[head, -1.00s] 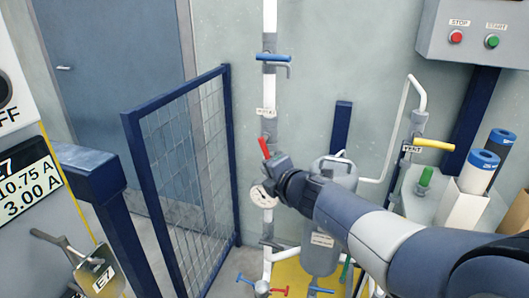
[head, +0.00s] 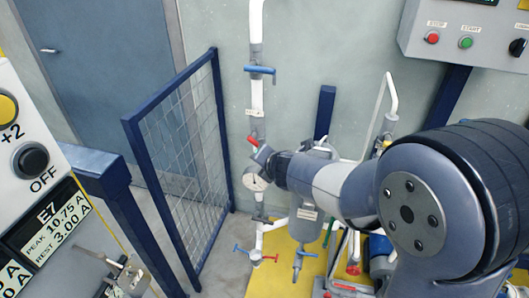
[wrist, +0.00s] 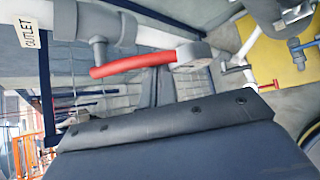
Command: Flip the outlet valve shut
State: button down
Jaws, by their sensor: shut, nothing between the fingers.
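The outlet valve's red handle (head: 253,141) is on the white vertical pipe, just below a small label. It slants up and left in the head view. In the wrist view the red handle (wrist: 130,65) lies slantwise beside the pipe, near the grey valve body (wrist: 98,45) and the OUTLET label (wrist: 33,33). My gripper (head: 263,154) is shut and empty, at the handle's lower end. I cannot tell whether they touch.
A round gauge (head: 256,178) is just below the gripper. A blue-handled valve (head: 260,70) is higher on the pipe. A grey vessel (head: 308,210) stands to the right. A blue mesh gate (head: 178,150) is to the left. Red and blue handles sit low by the yellow floor (head: 285,275).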

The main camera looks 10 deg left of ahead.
jog(key=shift+d+r+n+g+h+p, duration=0.25)
jog(key=shift+r+h+p, duration=0.35)
jog(key=shift+p, duration=1.15)
jog(key=shift+d+r+n+h+p, duration=0.15)
jog(key=shift+r+n+h+p, duration=0.35)
jog(key=shift+p, duration=1.25)
jog(key=shift+d+r+n+g+h+p, duration=0.2)
jog(key=shift+r+h+p, duration=0.4)
jog(key=shift+p, duration=1.15)
jog(key=shift+r, duration=0.25)
notch_tip(320, 180, down, 5)
jog(key=s+b, duration=0.2)
jog(key=b, duration=0.2)
jog(key=a+r+p+v, duration=0.1)
jog(key=p+v, duration=0.1)
jog(key=v, duration=0.8)
jog(key=shift+a+r+p, duration=0.3)
jog(key=shift+a+p, duration=0.05)
jog(key=shift+p, duration=0.05)
jog(key=shift+w+f, duration=0.1)
jog(key=shift+w, duration=0.1)
